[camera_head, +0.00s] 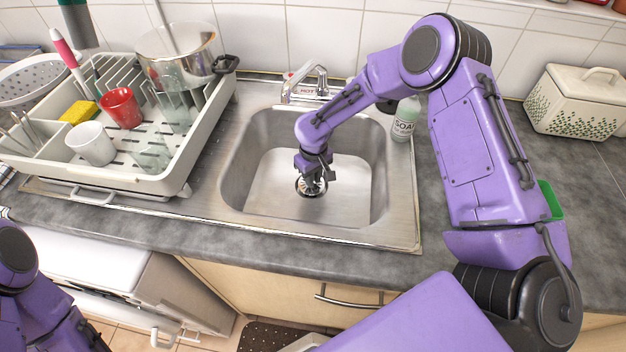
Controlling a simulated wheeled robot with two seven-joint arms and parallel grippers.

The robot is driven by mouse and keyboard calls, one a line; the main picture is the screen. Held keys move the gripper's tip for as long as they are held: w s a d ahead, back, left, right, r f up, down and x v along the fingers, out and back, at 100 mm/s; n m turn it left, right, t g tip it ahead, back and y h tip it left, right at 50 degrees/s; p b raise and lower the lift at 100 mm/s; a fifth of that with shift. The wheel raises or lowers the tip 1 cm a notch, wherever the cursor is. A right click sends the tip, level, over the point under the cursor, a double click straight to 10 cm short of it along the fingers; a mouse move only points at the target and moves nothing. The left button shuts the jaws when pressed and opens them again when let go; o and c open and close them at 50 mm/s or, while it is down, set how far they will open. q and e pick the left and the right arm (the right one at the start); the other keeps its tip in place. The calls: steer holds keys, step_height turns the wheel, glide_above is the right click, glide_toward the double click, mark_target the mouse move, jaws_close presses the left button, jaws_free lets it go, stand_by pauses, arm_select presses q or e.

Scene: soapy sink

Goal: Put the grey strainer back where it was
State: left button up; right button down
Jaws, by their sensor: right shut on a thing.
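The grey strainer (311,188) shows as a small round metal piece low in the sink (262,195), near the middle of its floor. My right gripper (313,177) points straight down into the sink and is shut on the strainer. The fingers hide much of the strainer's top, and the drain opening under it cannot be made out. I cannot tell whether the strainer sits in the drain or is held just above it. My left arm shows at the lower left, with its gripper out of view.
The faucet (304,85) stands behind the sink, with a soap bottle (404,120) at its back right. A dish rack (150,184) with cups and a pot (180,55) stands left. A cream box (575,103) is at the far right. The sink floor around my gripper is clear.

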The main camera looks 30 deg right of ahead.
steer(key=shift+f, duration=1)
steer(key=c, duration=1.1)
jaws_free()
steer(key=shift+f, duration=0.15)
step_height(320, 180, up, 12)
steer(key=shift+s+r+b, duration=0.15)
steer(key=shift+r+b, duration=0.05)
steer(key=shift+b, duration=0.2)
